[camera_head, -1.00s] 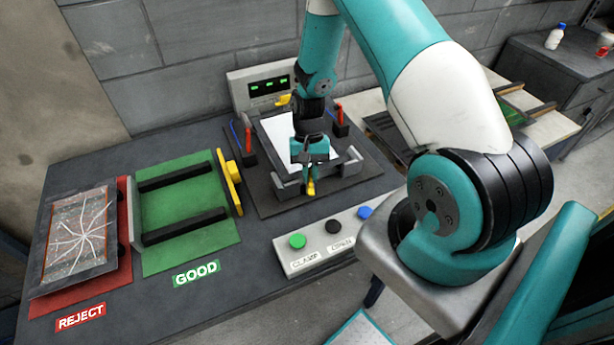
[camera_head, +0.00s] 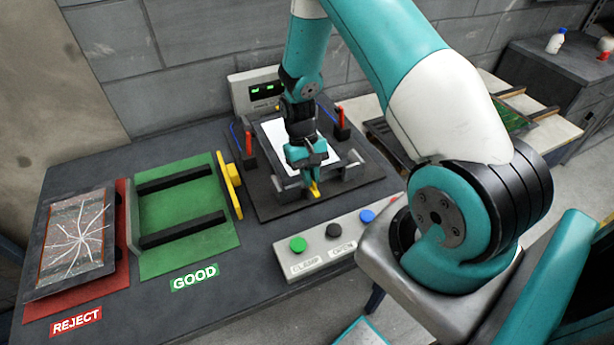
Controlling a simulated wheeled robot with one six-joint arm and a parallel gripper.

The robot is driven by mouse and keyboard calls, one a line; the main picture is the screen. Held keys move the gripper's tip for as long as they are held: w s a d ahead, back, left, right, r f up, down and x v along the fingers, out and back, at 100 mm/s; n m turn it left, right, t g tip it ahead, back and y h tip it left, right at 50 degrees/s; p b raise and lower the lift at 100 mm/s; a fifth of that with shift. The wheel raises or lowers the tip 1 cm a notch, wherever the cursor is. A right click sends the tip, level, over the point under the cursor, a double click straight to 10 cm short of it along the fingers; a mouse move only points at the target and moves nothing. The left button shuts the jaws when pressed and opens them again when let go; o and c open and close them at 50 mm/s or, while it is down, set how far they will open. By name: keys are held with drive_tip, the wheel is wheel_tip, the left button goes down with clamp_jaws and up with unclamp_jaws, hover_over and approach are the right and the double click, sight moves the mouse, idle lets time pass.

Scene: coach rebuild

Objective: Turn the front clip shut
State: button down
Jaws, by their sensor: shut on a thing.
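The front clip (camera_head: 315,190) is a small yellow piece at the front edge of the dark fixture (camera_head: 268,205). My gripper (camera_head: 312,182) points down over that edge and is shut on the clip. The fingers hide part of the clip, so I cannot tell its exact angle. A white panel (camera_head: 327,153) lies in the fixture behind my gripper, partly covered by my arm.
A button box with a green button (camera_head: 298,244) stands in front of the fixture. A yellow handle (camera_head: 232,190) is at its left. Red-topped posts (camera_head: 340,117) flank the panel. The green tray (camera_head: 185,205) is empty; a cracked panel (camera_head: 78,238) lies on the red one.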

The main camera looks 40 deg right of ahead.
drive_tip(key=shift+w, duration=0.3)
drive_tip(key=c, duration=1.5)
unclamp_jaws()
drive_tip(key=shift+s, duration=0.1)
drive_tip(key=b+v, duration=0.3)
drive_tip(key=v, duration=1.4)
drive_tip(key=shift+r+b, duration=0.25)
drive_tip(key=shift+b, duration=0.15)
